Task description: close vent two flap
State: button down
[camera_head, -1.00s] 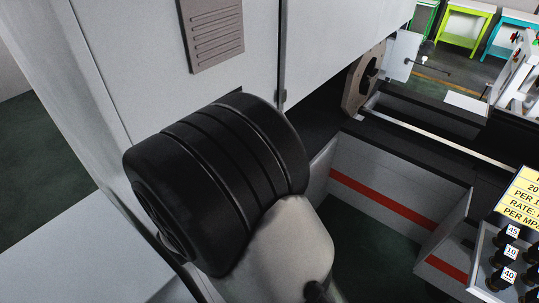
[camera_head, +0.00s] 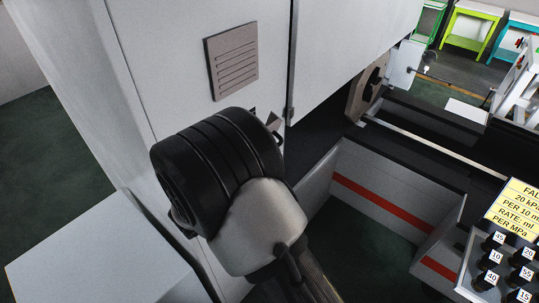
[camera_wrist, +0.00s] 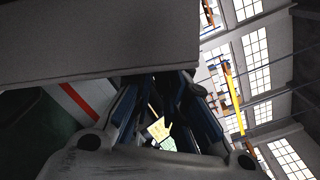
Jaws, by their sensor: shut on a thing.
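A louvred grey vent plate (camera_head: 232,67) lies flat on the white machine wall in the head view. A small grey angled piece (camera_head: 273,122) shows below it, mostly hidden behind my black arm joint; it may be part of the vent two flap. In the wrist view a broad grey plate (camera_wrist: 100,40), which looks like the flap seen close up, fills the upper left. My gripper (camera_wrist: 165,95) has its dark fingers drawn in at this plate's lower edge. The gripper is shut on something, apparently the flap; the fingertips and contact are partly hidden.
The white cabinet wall (camera_head: 170,55) stands close beside my arm. A low grey trough with a red stripe (camera_head: 385,200) lies to the right. A yellow sign (camera_head: 513,212) and a panel of black knobs (camera_head: 495,265) stand at the lower right.

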jog(key=shift+w+a+r+n+p, duration=0.25)
jog(key=shift+w+a+r+p, duration=0.3)
jog(key=shift+r, duration=0.2)
jog(key=shift+w+a+r+n+p, duration=0.25)
jog(key=shift+w+a+r+p, duration=0.15)
jog(key=shift+r+p, duration=0.3)
jog(key=shift+a, duration=0.1)
jog(key=c, duration=1.7)
grip_release()
jog(key=shift+s+d, duration=0.25)
jog(key=shift+d, duration=0.05)
jog(key=shift+w+a+f, duration=0.1)
jog(key=shift+f, duration=0.05)
jog(key=shift+a, duration=0.1)
